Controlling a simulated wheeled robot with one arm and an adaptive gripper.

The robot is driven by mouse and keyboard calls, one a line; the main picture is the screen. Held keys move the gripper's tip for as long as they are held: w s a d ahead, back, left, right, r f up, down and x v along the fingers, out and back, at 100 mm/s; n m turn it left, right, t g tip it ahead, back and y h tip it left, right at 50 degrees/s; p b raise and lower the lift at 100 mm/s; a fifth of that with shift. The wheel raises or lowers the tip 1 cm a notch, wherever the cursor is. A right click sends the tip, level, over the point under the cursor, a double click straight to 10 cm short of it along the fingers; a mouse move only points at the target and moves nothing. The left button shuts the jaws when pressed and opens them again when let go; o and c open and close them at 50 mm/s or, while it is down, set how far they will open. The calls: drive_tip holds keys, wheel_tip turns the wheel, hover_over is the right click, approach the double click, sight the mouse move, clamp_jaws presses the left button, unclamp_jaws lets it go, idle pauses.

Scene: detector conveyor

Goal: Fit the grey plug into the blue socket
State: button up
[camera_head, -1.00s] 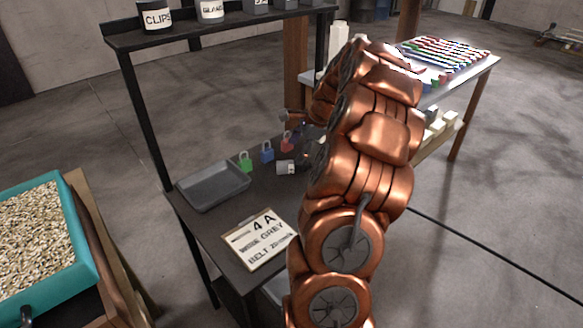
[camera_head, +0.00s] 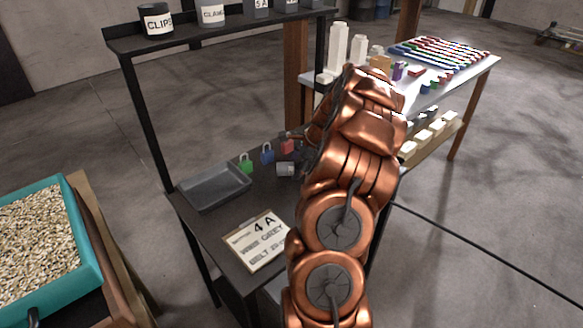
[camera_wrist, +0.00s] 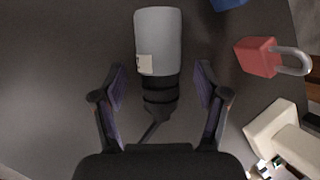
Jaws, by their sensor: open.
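The grey plug (camera_wrist: 158,35) lies on the dark bench, a grey rounded block with a pale label and a ribbed black boot and cable. It also shows in the head view (camera_head: 285,169), partly hidden by my arm. My gripper (camera_wrist: 160,88) is open in the wrist view, its fingers on either side of the black boot with gaps, not touching it. A blue padlock-shaped block (camera_head: 267,154) stands behind the plug; its edge shows at the top of the wrist view (camera_wrist: 228,4). I cannot make out a blue socket for certain. My gripper is hidden in the head view.
Green (camera_head: 246,165) and red (camera_wrist: 257,57) padlock-shaped blocks flank the blue one. A grey tray (camera_head: 215,188) and a card marked 4A (camera_head: 257,241) lie on the bench. A pale object (camera_wrist: 275,130) is at the wrist view's lower right. A shelf (camera_head: 215,30) rises behind.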

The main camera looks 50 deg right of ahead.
sight(292, 163)
clamp_jaws()
idle(0.7)
drive_tip(key=shift+r+b, duration=0.5)
drive_tip(key=shift+r, duration=1.3)
drive_tip(key=s+a+b, duration=0.1)
drive_tip(key=s+a, duration=0.1)
drive_tip(key=s, duration=0.2)
drive_tip(key=s+a+r, duration=0.1)
drive_tip(key=s+a, duration=0.2)
drive_tip(key=s, duration=0.2)
drive_tip(key=s+a+b, duration=0.1)
drive_tip(key=s+a, duration=0.1)
drive_tip(key=s, duration=0.3)
drive_tip(key=shift+s+a+r+b, duration=0.1)
drive_tip(key=shift+a+r+b, duration=0.1)
drive_tip(key=shift+b, duration=0.15)
